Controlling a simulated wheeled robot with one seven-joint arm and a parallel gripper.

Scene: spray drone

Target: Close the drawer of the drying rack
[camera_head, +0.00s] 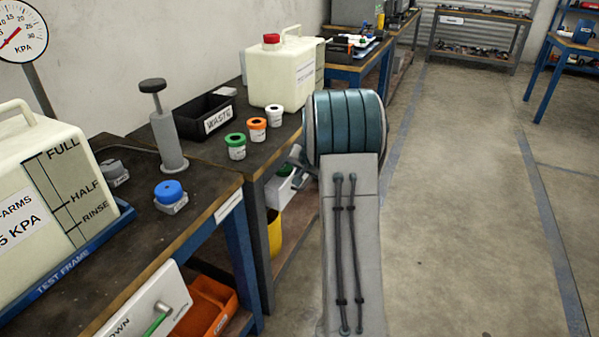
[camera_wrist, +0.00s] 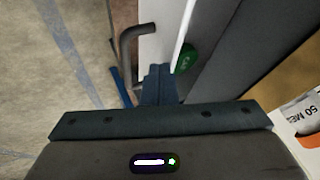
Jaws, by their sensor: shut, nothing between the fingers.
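The drawer (camera_head: 279,192) shows as a white front under the bench edge in the head view, partly hidden by my arm. It stands out a little, with a green item (camera_head: 285,170) visible at its top. In the wrist view the white drawer front (camera_wrist: 158,42) has a grey bar handle (camera_wrist: 127,45) on its left side, and the green labelled item (camera_wrist: 187,58) lies behind the front. My gripper (camera_wrist: 157,72) is shut and empty, its blue fingertips close to the drawer front beside the handle. Whether they touch it I cannot tell.
The bench (camera_head: 262,160) carries green, orange and white-capped jars, a black waste bin (camera_head: 203,117) and a large jug (camera_head: 281,75). A yellow container (camera_head: 274,233) stands below the drawer. An orange bin (camera_head: 208,302) is on the lower left. Floor at right is clear.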

